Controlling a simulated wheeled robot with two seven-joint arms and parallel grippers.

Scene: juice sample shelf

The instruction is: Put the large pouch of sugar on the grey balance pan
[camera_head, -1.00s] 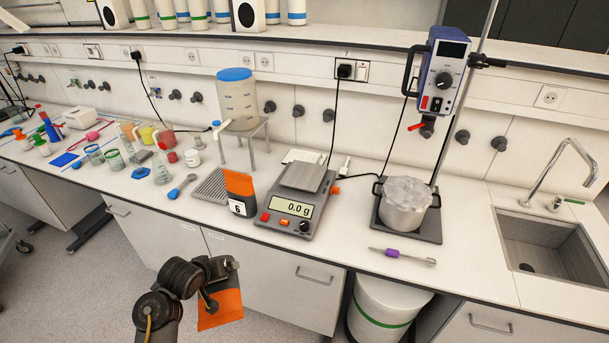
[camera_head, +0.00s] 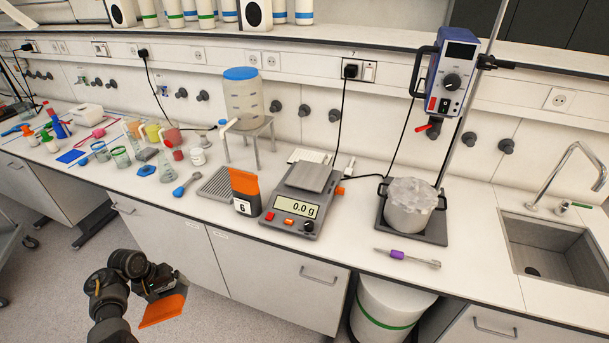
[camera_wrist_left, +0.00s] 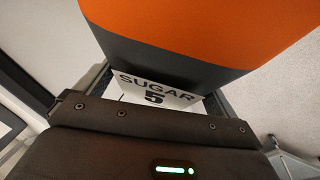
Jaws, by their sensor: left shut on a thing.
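My left gripper (camera_head: 166,286) is shut on an orange and dark pouch (camera_head: 163,311), held in front of the bench and below its top. In the left wrist view the pouch (camera_wrist_left: 200,32) fills the space between the fingers, and its white label reads "SUGAR 5". The grey balance pan (camera_head: 310,177) is empty, on top of the balance (camera_head: 293,212), whose display reads 0.0 g. The pan is up and to the right of my left gripper. Another orange and dark pouch (camera_head: 244,190), labelled 6, stands upright just left of the balance. My right gripper is not in view.
A ribbed grey tray (camera_head: 214,184) lies left of the standing pouch. A stirrer stand with a pot (camera_head: 410,207) is right of the balance, and a purple-handled tool (camera_head: 397,255) lies in front. Beakers and small items crowd the left bench. The sink (camera_head: 555,248) is far right.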

